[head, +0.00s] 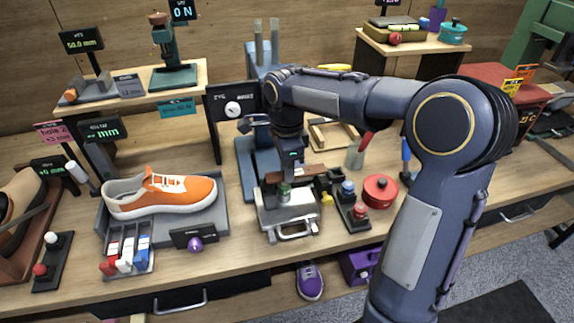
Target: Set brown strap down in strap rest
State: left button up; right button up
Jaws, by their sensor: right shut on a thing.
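My right gripper (290,168) points down at the middle of the bench. It is shut on a dark brown piece, which looks like the brown strap (318,171), just above a silver metal box (285,222) with a front handle. The gripper hides part of the strap, and I cannot tell whether the strap touches anything below. I cannot tell for sure which thing is the strap rest. My left gripper is not in view.
An orange sneaker (167,193) sits on a grey tray to the left. A stand with blue and red knobs (351,205) and a red round tin (380,190) are close on the right. A blue press (258,165) stands behind. The bench's front strip is fairly clear.

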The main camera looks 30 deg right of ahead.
jog(key=shift+f+b, duration=0.8)
jog(key=shift+f, duration=0.35)
jog(key=o, duration=1)
jog(key=shift+o, duration=0.2)
notch_tip(320, 180, up, 8)
jog(key=shift+f+p, duration=0.15)
jog(key=shift+p, duration=0.2)
